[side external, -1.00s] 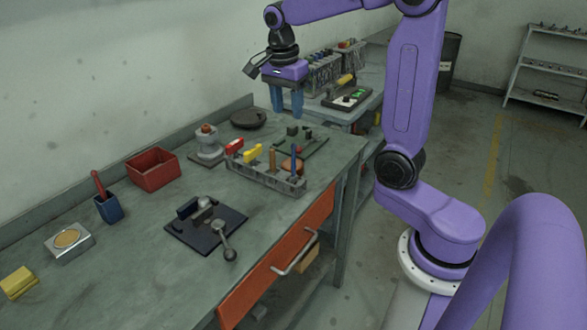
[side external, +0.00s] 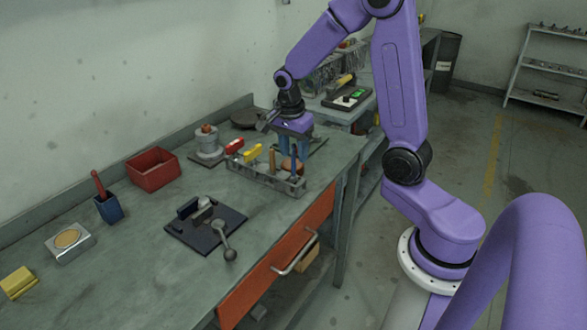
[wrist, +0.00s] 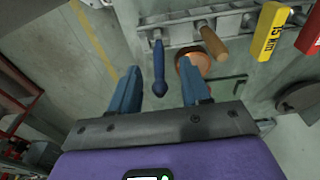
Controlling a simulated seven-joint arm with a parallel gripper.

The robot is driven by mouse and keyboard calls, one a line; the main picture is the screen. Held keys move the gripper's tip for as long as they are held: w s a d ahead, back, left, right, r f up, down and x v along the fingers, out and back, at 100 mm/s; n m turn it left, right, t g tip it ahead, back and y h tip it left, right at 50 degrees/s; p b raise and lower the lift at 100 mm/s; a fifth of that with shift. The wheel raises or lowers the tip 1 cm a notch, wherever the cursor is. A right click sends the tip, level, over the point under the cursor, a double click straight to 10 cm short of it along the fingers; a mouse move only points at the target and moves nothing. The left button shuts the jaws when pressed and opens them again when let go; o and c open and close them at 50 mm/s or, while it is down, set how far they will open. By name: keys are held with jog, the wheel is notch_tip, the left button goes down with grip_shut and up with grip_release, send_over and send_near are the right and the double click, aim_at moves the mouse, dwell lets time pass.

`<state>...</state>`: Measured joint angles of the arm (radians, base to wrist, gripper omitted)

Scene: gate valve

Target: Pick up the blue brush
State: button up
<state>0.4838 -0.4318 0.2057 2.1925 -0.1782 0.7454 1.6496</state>
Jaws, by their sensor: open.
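The blue brush (side external: 293,164) stands upright in the right end of a grey rack (side external: 262,178) on the bench. In the wrist view its blue handle (wrist: 158,66) points toward me and lies between my two fingers in the picture. My gripper (side external: 294,147) points down at the right end of the rack, around or just above the handle top. Its blue fingers, also in the wrist view (wrist: 160,74), are spread apart and show no contact with the brush. The exact height gap cannot be told.
A wooden-handled tool (wrist: 213,43) stands close beside the brush, with a yellow tool (wrist: 270,32) and a red tool (side external: 234,146) further along. A round copper-coloured part (wrist: 194,62) is near one finger. A black plate with a lever (side external: 207,230) lies in front.

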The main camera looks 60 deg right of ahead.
jog(key=shift+f, duration=0.35)
jog(key=shift+c, duration=0.3)
grip_shut()
